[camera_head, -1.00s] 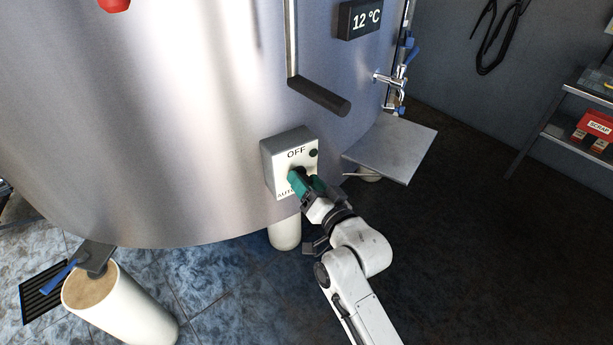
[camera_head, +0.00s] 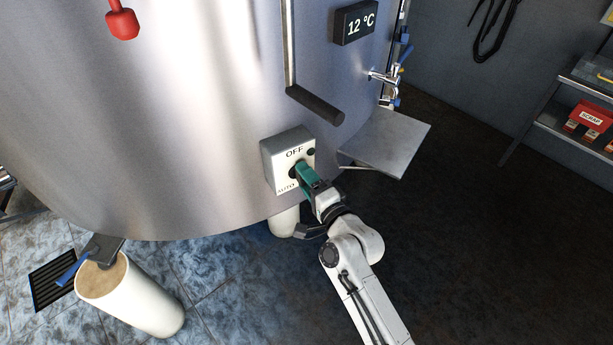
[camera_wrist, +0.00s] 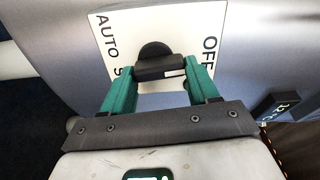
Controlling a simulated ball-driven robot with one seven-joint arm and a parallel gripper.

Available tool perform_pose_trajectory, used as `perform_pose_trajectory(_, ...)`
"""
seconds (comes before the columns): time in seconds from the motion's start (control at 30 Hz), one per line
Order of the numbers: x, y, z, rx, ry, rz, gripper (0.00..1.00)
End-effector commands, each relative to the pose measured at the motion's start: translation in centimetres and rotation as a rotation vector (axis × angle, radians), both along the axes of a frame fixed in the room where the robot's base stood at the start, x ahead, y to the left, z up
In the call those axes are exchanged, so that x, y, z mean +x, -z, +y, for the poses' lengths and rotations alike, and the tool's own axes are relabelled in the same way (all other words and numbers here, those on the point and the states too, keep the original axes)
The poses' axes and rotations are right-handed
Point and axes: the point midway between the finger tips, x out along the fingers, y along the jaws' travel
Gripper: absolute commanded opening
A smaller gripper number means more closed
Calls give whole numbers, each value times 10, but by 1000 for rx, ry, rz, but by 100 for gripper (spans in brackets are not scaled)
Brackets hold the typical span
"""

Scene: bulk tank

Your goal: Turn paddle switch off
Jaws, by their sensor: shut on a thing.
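The paddle switch is a grey box (camera_head: 272,168) with a white face, low on the steel tank. OFF is printed at the top of the face and AUTO at the lower left. In the wrist view the face (camera_wrist: 115,60) shows AUTO on the left, a partly hidden S word, and OFF on the right. The black paddle (camera_wrist: 158,72) lies crosswise between my teal fingers, a small white mark at its right end towards OFF. My gripper (camera_wrist: 160,76) is shut on it. In the head view my gripper (camera_head: 302,174) covers part of the knob.
A dark handle (camera_head: 315,105) sticks out above the switch. A metal shelf plate (camera_head: 387,142) juts out to its right, below a tap (camera_head: 384,78). A white post (camera_head: 135,300) stands at lower left. The dark floor at right is clear.

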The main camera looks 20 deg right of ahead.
Motion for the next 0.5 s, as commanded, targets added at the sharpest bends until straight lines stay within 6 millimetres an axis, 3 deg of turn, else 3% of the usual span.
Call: perform_pose_trajectory(0.5, 0, 2, -1, 98, 0, 17, 29)
